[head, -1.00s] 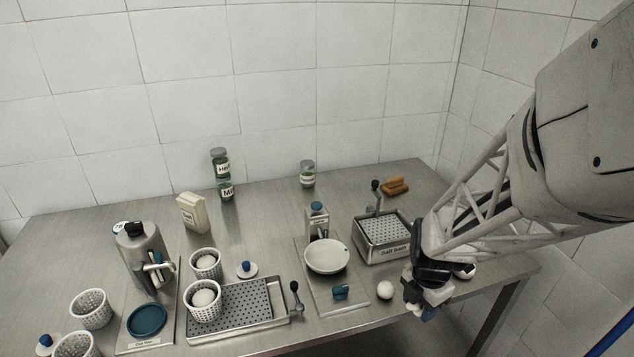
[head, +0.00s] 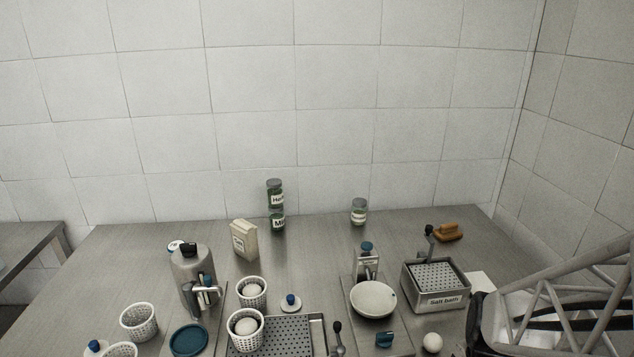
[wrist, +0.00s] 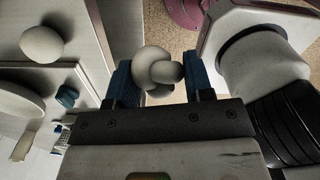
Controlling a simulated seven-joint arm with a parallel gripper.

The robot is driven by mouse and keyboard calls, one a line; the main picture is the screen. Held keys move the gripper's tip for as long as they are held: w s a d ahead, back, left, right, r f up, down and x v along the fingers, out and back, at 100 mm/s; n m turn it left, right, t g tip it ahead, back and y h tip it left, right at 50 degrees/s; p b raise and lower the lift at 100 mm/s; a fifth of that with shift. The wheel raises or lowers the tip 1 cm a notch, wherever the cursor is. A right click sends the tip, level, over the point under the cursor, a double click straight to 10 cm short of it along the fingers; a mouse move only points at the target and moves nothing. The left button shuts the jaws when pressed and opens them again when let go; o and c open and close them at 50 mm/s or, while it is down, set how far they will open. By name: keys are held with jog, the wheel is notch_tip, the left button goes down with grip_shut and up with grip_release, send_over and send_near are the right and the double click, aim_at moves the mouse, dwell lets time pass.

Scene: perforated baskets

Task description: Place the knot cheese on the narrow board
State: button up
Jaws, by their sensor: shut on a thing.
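The knot cheese (wrist: 152,62) is a smooth off-white knotted lump in the wrist view. My gripper (wrist: 162,76) is shut on it, with a blue fingertip on each side. The cheese is held over the table's edge or floor, clear of any board. My gripper and the cheese are out of the head view, where only part of my arm shows at the right. I cannot tell for sure which thing is the narrow board. A flat grey board (head: 398,345) lies under the white bowl, and a pale flat piece (head: 482,284) lies beside the salt bath.
The salt bath box (head: 433,300) stands at the right, with an orange brush (head: 448,232) behind it. A white ball (head: 432,343) and bowl (head: 373,299) are near the front. Perforated baskets (head: 138,322), a steel jug (head: 192,275) and a perforated tray (head: 290,338) are further left.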

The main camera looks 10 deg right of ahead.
jog(key=shift+w, duration=0.1)
dwell(0.3)
jog(key=w+d+r+m, duration=0.1)
jog(key=w+d+r, duration=0.1)
jog(key=w+d, duration=0.4)
jog(key=w+d+r, duration=0.3)
jog(key=w, duration=0.5)
jog(key=r+m, duration=0.2)
send_over(484, 289)
jog(key=shift+f, duration=0.25)
jog(key=shift+f, duration=0.1)
jog(key=shift+f, duration=3.05)
jog(key=shift+f, duration=1.85)
jog(key=shift+f, duration=0.15)
